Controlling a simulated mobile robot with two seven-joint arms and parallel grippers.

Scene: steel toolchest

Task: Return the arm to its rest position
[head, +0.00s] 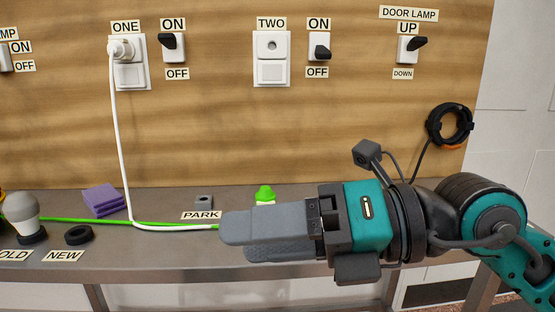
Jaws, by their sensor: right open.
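My right arm comes in from the right, and its teal and dark grey gripper (236,242) points left over the front of the steel bench (150,262). Its two grey fingers look apart, with nothing visible between them. The white cord (124,160) runs down from the white plug (121,50) in socket ONE and along the bench until it passes out of sight at the fingertips. I cannot tell whether they touch. My left gripper is not in view.
A green-capped bottle (265,193) stands behind my right gripper, partly hidden. A grey block (204,201) is by the PARK label. A purple sponge (103,198), bulb (22,214) and black ring (78,235) are left. Socket TWO (272,58) is empty. A black coil (449,124) hangs right.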

